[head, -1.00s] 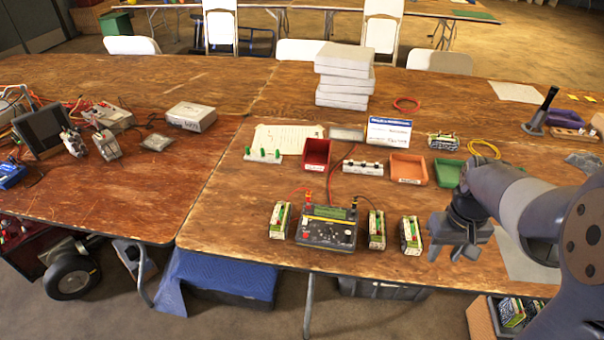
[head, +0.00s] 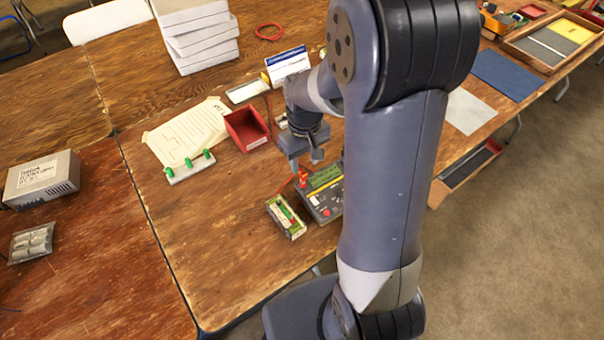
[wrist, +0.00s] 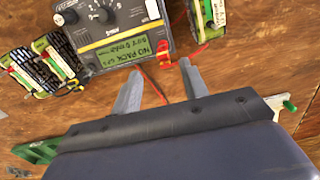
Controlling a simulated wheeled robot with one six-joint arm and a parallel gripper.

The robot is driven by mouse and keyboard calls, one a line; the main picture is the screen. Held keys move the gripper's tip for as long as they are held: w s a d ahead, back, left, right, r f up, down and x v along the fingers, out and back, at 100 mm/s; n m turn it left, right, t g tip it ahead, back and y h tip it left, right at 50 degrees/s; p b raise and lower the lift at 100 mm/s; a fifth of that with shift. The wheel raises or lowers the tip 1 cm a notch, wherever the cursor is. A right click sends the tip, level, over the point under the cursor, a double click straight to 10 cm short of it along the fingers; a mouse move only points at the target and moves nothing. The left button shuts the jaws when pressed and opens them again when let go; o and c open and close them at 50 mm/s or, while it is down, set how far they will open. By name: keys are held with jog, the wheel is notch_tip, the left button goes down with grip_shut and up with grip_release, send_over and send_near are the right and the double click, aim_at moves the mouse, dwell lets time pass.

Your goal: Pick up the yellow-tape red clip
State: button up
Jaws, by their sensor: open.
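A battery pack (head: 286,216) lies beside the meter, with others (wrist: 40,68) across it. A red bin (head: 247,130), a rail with green clips (head: 190,167) and a paper sheet (head: 188,130) lie beyond. My arm hides the table's right part.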

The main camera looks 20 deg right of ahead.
aim_at(303, 171)
jog(key=shift+s+a+f, duration=0.1)
jog(key=shift+s+f, duration=0.05)
jog(key=shift+f, duration=1)
jog(key=shift+s+a+f, duration=0.1)
jog(key=shift+f, duration=1)
jog(key=shift+c, duration=0.4)
jog(key=c, duration=0.8)
